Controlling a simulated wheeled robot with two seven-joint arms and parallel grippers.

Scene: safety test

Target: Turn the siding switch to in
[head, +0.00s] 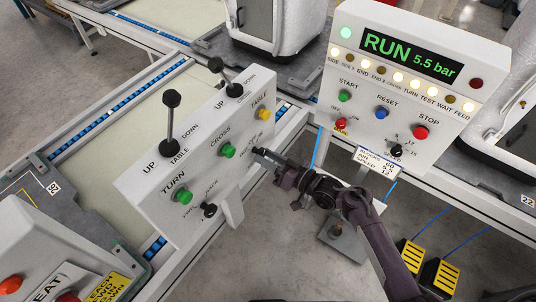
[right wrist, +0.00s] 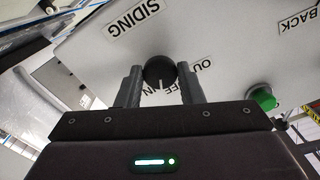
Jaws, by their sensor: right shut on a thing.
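The siding switch is a round black knob (right wrist: 159,71) on the white panel face under the SIDING label, with OUT, OFF and IN printed around it, partly hidden. My right gripper (right wrist: 160,85) has one finger on each side of the knob and is shut on it. A pale mark shows on the knob's side towards me; I cannot tell for sure which word it points at. In the head view my right gripper (head: 262,155) reaches the right part of the tilted white panel (head: 200,145) and hides the switch. My left gripper is not in view.
The panel also bears green buttons (head: 227,151), a yellow button (head: 263,114), black levers (head: 171,99) and another black knob (head: 209,210). A taller control box (head: 411,100) reads RUN 5.5 bar, at the upper right. Yellow pedals (head: 440,275) stand on the floor.

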